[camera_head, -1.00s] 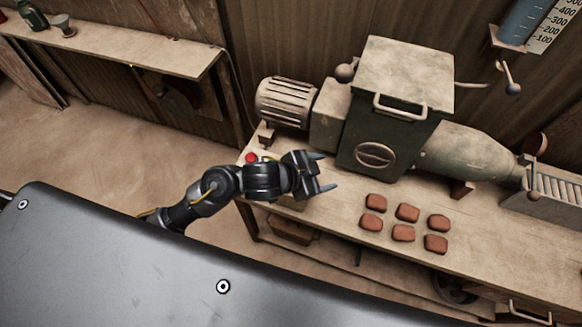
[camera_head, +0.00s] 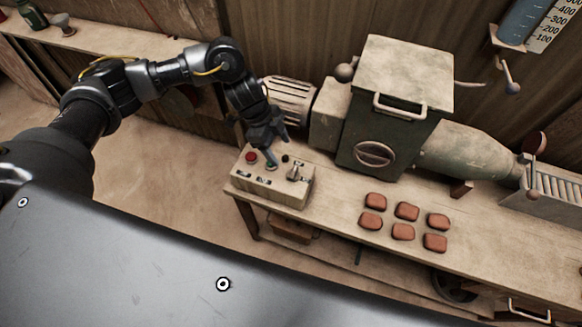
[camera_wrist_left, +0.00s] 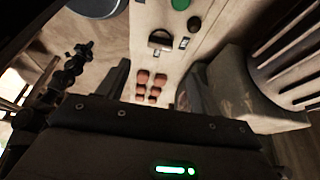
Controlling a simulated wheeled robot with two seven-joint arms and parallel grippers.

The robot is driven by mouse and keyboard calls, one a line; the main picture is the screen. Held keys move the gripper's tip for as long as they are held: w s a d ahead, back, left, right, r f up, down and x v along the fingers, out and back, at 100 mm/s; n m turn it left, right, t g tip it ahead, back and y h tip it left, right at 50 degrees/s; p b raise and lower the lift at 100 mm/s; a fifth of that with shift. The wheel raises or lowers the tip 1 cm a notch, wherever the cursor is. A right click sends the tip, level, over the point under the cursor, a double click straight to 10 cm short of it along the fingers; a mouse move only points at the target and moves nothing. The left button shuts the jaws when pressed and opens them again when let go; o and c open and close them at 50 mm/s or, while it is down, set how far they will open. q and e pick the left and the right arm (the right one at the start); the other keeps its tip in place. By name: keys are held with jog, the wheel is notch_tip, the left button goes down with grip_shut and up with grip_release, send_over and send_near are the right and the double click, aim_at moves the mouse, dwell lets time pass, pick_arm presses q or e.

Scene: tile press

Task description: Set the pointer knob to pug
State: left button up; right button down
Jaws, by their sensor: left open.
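A pale control box (camera_head: 290,197) stands on the near left end of the bench. On its top are a red button (camera_head: 251,157), a green button (camera_head: 271,167), a small black knob (camera_head: 285,158) and a metal lever-like part (camera_head: 297,172). I cannot tell which is the pointer knob, and no pug marking is readable. My left gripper (camera_head: 277,149) is open and points down just above the back of the box, close to the green button and black knob. In the left wrist view the green button (camera_wrist_left: 180,4), black knob (camera_wrist_left: 193,24) and metal part (camera_wrist_left: 160,40) show. My right gripper is out of view.
A green machine (camera_head: 390,125) with a finned motor (camera_head: 288,100) stands behind the box. Several reddish clay blocks (camera_head: 404,212) lie on the bench to the right. Bare bench top (camera_head: 338,200) lies between them and the box.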

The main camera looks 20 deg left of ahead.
aim_at(293, 172)
pick_arm(q)
jog(key=p+x, duration=0.2)
jog(key=x, duration=0.8)
jog(key=shift+d+f, duration=0.15)
